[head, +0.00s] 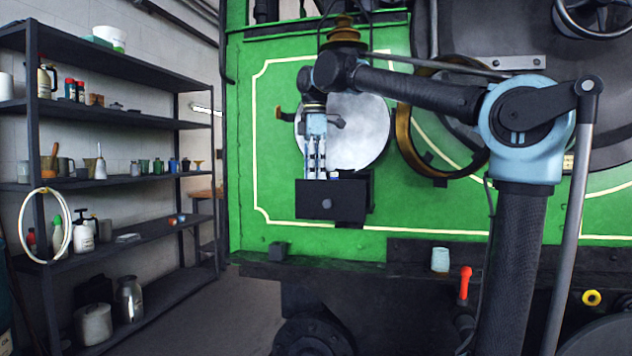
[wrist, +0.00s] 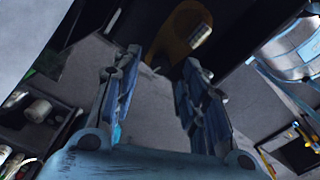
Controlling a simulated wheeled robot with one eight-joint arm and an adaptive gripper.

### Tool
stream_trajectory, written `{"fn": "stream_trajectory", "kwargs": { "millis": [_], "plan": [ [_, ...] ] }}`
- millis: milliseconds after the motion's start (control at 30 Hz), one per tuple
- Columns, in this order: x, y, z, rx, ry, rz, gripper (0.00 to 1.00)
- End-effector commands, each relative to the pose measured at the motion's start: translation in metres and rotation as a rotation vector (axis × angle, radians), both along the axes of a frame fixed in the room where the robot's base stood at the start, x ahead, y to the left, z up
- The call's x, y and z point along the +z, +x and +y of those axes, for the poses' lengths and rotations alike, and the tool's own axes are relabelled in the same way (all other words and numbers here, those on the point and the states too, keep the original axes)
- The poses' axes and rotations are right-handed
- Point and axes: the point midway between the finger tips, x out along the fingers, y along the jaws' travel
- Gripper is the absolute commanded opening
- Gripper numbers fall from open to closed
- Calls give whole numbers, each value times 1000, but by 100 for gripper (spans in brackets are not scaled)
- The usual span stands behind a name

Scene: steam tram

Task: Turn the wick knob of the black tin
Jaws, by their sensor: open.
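The black tin (head: 345,203) is a dark box at the lower part of the green tram side in the head view. A small grey round knob (head: 326,203) sits on its front face. My gripper (head: 316,172) points down just above the tin's top edge, with its lower ends partly hidden by the tin. I cannot tell whether the fingers touch the tin. In the wrist view my gripper (wrist: 161,66) is open, with nothing between its fingers. The knob cannot be made out in the wrist view.
A pale round plate (head: 366,133) is on the green panel behind my gripper. A brass ring (head: 404,150) is to the right. Dark shelves (head: 130,120) with containers stand at left.

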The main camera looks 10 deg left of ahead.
Motion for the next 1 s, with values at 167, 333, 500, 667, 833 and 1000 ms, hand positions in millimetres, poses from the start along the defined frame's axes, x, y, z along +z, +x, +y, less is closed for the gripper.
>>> {"fn": "stream_trajectory", "kwargs": {
  "millis": [167, 333, 500, 667, 833, 1000],
  "plan": [
    [-18, 0, 0, 0, 0, 0, 40],
    [-24, 0, 0, -1, 0, 0, 40],
    [-24, 0, -1, -1, 0, 0, 40],
    [-24, 1, -1, -3, 0, 0, 22],
    [-24, 1, -1, -3, 0, 0, 0],
    [-24, 1, -1, -3, 0, 0, 0]
  ]
}}
